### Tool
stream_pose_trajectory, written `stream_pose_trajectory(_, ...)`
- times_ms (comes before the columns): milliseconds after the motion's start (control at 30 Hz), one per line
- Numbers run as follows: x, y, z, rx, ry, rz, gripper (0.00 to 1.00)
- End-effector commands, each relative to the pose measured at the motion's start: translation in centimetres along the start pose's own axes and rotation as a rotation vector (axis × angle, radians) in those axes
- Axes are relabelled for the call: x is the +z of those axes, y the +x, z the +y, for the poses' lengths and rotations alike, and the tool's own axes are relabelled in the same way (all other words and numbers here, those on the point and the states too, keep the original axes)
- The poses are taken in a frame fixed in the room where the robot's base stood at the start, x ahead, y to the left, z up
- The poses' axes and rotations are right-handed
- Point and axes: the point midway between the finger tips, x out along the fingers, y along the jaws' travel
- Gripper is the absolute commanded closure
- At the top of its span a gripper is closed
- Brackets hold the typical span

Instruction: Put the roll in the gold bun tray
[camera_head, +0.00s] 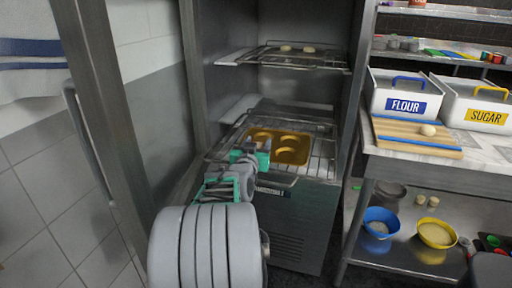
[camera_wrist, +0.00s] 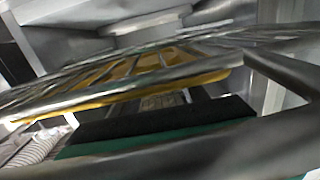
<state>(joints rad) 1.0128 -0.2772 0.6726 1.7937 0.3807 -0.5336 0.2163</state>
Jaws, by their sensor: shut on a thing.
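The gold bun tray (camera_head: 279,146) lies on the lower wire rack (camera_head: 318,162) inside the open cabinet, its cups facing up. In the wrist view the gold tray (camera_wrist: 165,68) shows through the rack's wires, seen edge-on and close. My gripper (camera_head: 252,158) is at the front left of this rack, near the tray. It is shut, apparently on the lower wire rack's front bar; the fingertips are partly hidden. In the wrist view one green and black finger (camera_wrist: 160,130) sits close to the bars.
The cabinet door (camera_head: 100,100) stands open at left. At right, a counter holds flour (camera_head: 405,93) and sugar (camera_head: 475,101) bins, with blue (camera_head: 381,222) and yellow (camera_head: 437,233) bowls below.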

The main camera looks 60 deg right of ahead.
Motion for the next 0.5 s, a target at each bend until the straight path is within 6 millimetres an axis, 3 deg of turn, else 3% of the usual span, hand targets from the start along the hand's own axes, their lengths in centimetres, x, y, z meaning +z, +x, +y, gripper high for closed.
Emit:
stream_pose_trajectory(200,0.18,-0.01,-0.01,0.0,0.0,0.0,0.94)
stream_pose_trajectory(233,0.17,-0.01,-0.01,0.0,0.0,-0.001,0.47)
stream_pose_trajectory(500,0.05,-0.03,-0.02,0.0,0.0,-0.001,0.25)
